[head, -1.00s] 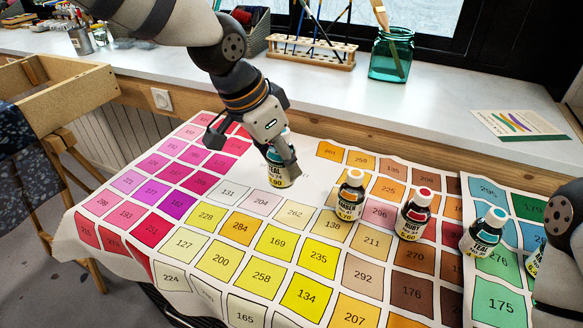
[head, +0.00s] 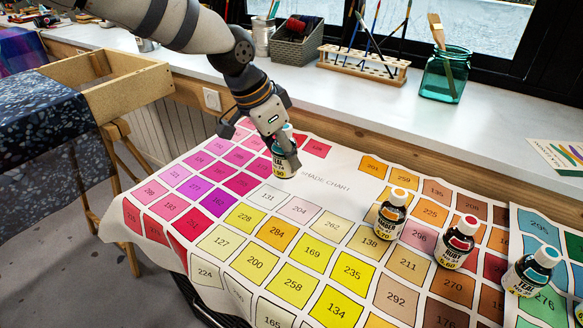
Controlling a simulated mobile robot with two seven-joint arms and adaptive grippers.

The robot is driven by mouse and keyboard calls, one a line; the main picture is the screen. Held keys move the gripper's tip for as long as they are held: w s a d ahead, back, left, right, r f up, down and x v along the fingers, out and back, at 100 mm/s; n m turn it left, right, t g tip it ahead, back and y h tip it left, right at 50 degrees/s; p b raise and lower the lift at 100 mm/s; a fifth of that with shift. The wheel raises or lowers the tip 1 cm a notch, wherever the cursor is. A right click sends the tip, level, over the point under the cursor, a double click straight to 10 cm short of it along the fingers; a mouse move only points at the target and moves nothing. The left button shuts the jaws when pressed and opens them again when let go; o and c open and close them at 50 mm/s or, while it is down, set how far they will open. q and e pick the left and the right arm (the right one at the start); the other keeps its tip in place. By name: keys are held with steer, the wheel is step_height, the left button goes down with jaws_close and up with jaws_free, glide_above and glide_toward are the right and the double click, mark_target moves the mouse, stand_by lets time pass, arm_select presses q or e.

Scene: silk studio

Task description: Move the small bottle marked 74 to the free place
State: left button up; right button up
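My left gripper (head: 281,148) reaches down from the upper left and is shut on a small bottle (head: 282,168) with a teal cap and pale label. A finger covers part of this label, and its number is too small to read surely. The bottle is nearly upright over the back middle of the shade chart (head: 345,190), behind the squares 131 and 204; I cannot tell whether its base touches. My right gripper is out of view.
Behind the chart, a white counter (head: 300,95) carries a brush rack (head: 362,68), a green glass jar (head: 445,76) and a grey basket (head: 298,45). A wooden frame (head: 125,92) stands at left.

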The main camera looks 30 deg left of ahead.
arm_select(q)
steer(key=w+f, duration=0.1)
steer(key=w+a+f, duration=0.1)
steer(key=f, duration=0.1)
steer(key=shift+w+a+f+b, duration=0.1)
steer(key=shift+w+f+b, duration=0.15)
steer(key=shift+w+b, duration=0.1)
steer(key=shift+w+a+f, duration=0.1)
steer(key=shift+w+f, duration=0.1)
steer(key=shift+f, duration=1.45)
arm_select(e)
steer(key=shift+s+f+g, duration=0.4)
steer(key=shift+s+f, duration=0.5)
arm_select(q)
steer(key=shift+f, duration=0.2)
steer(key=o, duration=1.2)
steer(key=shift+r, duration=0.1)
